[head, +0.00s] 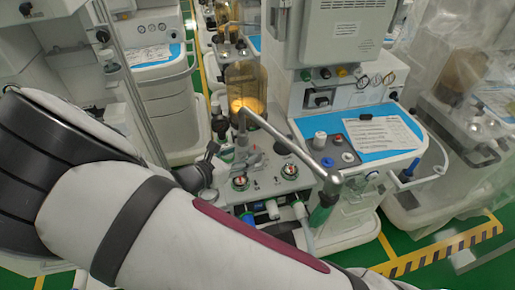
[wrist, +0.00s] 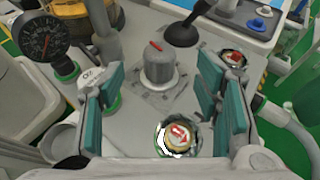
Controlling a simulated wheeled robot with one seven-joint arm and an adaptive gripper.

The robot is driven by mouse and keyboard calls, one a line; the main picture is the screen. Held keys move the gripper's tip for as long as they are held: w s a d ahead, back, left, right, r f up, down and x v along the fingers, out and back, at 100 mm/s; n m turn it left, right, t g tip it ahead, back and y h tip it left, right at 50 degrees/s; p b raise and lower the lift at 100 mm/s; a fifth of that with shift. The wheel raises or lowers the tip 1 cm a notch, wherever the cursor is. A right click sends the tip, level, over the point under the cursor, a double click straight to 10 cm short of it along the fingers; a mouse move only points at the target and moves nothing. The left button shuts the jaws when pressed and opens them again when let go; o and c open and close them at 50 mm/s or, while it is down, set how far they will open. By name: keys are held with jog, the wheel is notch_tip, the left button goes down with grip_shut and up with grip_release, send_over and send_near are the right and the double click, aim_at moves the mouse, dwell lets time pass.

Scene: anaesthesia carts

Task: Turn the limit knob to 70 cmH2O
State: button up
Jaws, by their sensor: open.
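The limit knob (wrist: 160,68) is a grey ribbed cylinder with a red pointer mark on its top, standing on a printed scale plate (wrist: 163,100) in the wrist view. The scale figures are too small to read. My gripper (wrist: 160,78) is open, with one teal-padded finger to the left of the knob and the other to its right; both look apart from it. In the head view the knob (head: 254,155) shows small on the breathing block, and my arm crosses the foreground; the gripper fingers cannot be made out there.
A round black pressure gauge (wrist: 40,35) stands left of the knob. Valve domes with red arrows (wrist: 180,134) (wrist: 233,58) lie near the fingers, and a black fitting (wrist: 182,33) is behind. A grey metal arm (head: 285,140) spans the block; a blue-topped worktop (head: 345,135) is to the right.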

aim_at(254, 149)
jog(key=x, duration=0.8)
jog(key=shift+w+d, duration=0.15)
jog(key=shift+w, duration=0.05)
jog(key=shift+c, duration=0.6)
jog(key=c, duration=1.1)
